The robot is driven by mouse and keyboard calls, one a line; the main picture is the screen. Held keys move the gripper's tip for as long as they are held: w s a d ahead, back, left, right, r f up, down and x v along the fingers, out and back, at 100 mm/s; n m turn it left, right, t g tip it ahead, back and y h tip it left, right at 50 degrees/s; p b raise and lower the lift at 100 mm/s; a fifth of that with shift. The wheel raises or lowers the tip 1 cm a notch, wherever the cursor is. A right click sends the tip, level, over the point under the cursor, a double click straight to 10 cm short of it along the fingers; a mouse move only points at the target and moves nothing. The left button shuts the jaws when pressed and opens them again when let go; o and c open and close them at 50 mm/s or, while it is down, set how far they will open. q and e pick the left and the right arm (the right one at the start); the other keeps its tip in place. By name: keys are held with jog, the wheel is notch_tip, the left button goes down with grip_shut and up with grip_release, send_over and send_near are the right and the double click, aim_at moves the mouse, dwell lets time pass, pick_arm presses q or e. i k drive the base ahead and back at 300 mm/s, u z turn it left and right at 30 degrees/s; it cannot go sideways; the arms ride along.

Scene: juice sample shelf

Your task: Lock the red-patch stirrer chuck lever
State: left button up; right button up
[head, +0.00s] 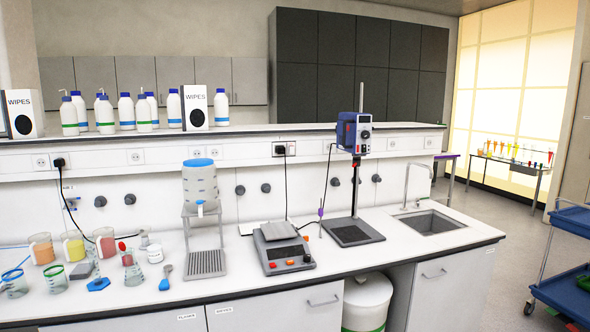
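An overhead stirrer (354,133) with a dark blue housing and a grey front with a round dial is mounted high on an upright stand. The stand's dark square base (352,232) rests on the white bench, left of the sink. Neither of my grippers is in view.
A hotplate-like device (284,250) stands left of the stand, with a thin rod with a purple part (321,213) between them. A sink (430,222) lies to the right. A dispenser (201,183), jugs and beakers crowd the left bench. A blue cart (566,290) stands at far right.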

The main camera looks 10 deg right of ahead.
aim_at(356, 161)
jog(key=z, duration=0.85)
jog(key=i, duration=1.95)
jog(key=u, duration=0.95)
